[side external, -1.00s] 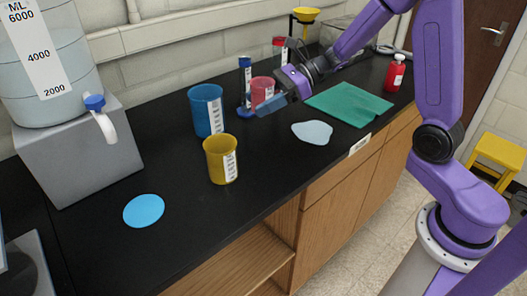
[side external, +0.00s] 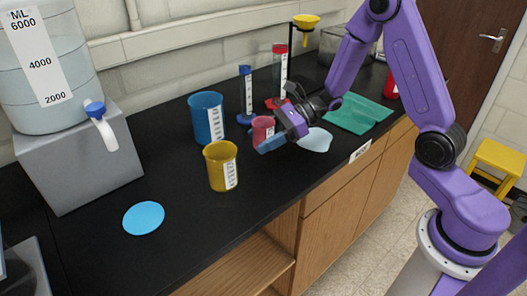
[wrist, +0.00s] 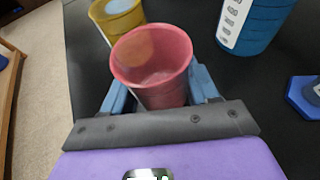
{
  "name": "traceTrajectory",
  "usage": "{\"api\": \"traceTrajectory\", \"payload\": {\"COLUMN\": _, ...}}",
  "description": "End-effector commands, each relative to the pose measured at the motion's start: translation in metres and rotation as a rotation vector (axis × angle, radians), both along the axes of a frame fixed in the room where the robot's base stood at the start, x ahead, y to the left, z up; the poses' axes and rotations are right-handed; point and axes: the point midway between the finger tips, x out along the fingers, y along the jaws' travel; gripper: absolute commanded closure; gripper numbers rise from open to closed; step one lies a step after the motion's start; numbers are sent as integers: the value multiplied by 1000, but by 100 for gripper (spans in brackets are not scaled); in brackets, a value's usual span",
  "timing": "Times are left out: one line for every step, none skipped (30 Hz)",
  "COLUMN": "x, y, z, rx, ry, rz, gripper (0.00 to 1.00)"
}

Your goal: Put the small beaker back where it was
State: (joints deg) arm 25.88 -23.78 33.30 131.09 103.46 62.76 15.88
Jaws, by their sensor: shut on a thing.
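The small pink-red beaker (side external: 263,127) is upright between the blue fingers of my gripper (side external: 270,143). In the wrist view the beaker (wrist: 152,62) looks empty, and my gripper (wrist: 160,92) has one finger on each side of it, shut on it. In the side view my fingers hide its lower part, so I cannot tell whether its base touches the bench. It is to the right of the yellow beaker (side external: 221,166) and the blue beaker (side external: 207,118). A pale flat disc (side external: 316,139) lies just right of my gripper.
A bright blue flat disc (side external: 144,218) lies at the front left of the black bench (side external: 190,225). A blue cylinder (side external: 245,95) and a red cylinder (side external: 279,78) stand behind the small beaker. A green cloth (side external: 358,114) lies to the right.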

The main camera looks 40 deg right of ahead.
Motion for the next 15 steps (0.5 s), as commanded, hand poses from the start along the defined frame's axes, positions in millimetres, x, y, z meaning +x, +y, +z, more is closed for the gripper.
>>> {"api": "traceTrajectory", "payload": {"x": 0, "y": 0, "z": -4, "rx": 0, "ry": 1, "rz": 1, "gripper": 76}}
{"api": "traceTrajectory", "payload": {"x": 0, "y": 0, "z": -5, "rx": 1, "ry": 1, "rz": 1, "gripper": 76}}
{"api": "traceTrajectory", "payload": {"x": 0, "y": 0, "z": -6, "rx": 1, "ry": 0, "rz": 1, "gripper": 76}}
{"api": "traceTrajectory", "payload": {"x": 0, "y": 0, "z": -8, "rx": 1, "ry": 0, "rz": 2, "gripper": 76}}
{"api": "traceTrajectory", "payload": {"x": 0, "y": 0, "z": -10, "rx": 1, "ry": 0, "rz": 2, "gripper": 76}}
{"api": "traceTrajectory", "payload": {"x": 0, "y": 0, "z": -14, "rx": 1, "ry": 2, "rz": 1, "gripper": 76}}
{"api": "traceTrajectory", "payload": {"x": -1, "y": 0, "z": -17, "rx": 1, "ry": 2, "rz": 1, "gripper": 76}}
{"api": "traceTrajectory", "payload": {"x": 0, "y": 0, "z": -20, "rx": 1, "ry": 2, "rz": 0, "gripper": 76}}
{"api": "traceTrajectory", "payload": {"x": 0, "y": 0, "z": -25, "rx": 1, "ry": 2, "rz": 1, "gripper": 76}}
{"api": "traceTrajectory", "payload": {"x": 0, "y": 0, "z": -28, "rx": 1, "ry": 2, "rz": 1, "gripper": 76}}
{"api": "traceTrajectory", "payload": {"x": 0, "y": 0, "z": -31, "rx": 1, "ry": 2, "rz": 0, "gripper": 76}}
{"api": "traceTrajectory", "payload": {"x": 0, "y": 0, "z": -34, "rx": 0, "ry": 1, "rz": 1, "gripper": 76}}
{"api": "traceTrajectory", "payload": {"x": 0, "y": 0, "z": -37, "rx": 1, "ry": 2, "rz": -1, "gripper": 76}}
{"api": "traceTrajectory", "payload": {"x": 0, "y": 0, "z": -39, "rx": 0, "ry": 1, "rz": 0, "gripper": 76}}
{"api": "traceTrajectory", "payload": {"x": 0, "y": 0, "z": -41, "rx": 0, "ry": -1, "rz": 0, "gripper": 76}}
